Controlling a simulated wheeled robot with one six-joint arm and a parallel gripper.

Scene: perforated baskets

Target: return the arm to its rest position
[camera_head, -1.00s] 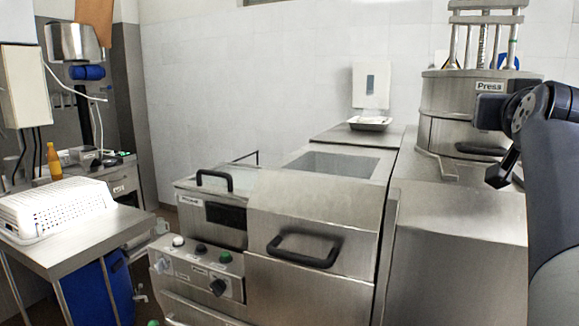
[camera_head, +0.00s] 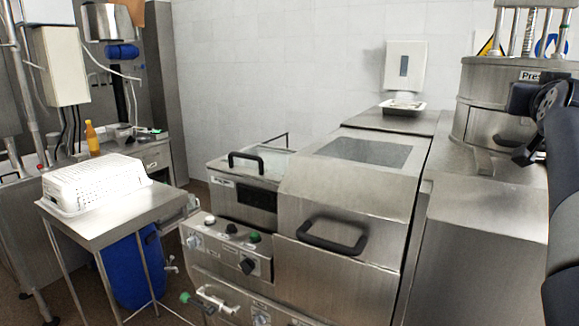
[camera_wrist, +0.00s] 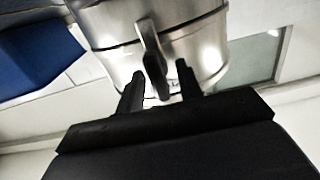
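My arm shows at the right edge of the head view, bent, with my gripper (camera_head: 528,148) in front of the steel press (camera_head: 478,95). In the wrist view my gripper (camera_wrist: 160,82) has its two black fingers apart, with a gap between them. A dark-edged metal lever or spout on the shiny press drum (camera_wrist: 195,42) shows through that gap. It appears to lie beyond the fingertips, and I see nothing held.
A white perforated basket (camera_head: 95,183) lies on a small steel table (camera_head: 125,215) at left. A blue drum (camera_head: 135,270) stands under it. Some floor shows between.

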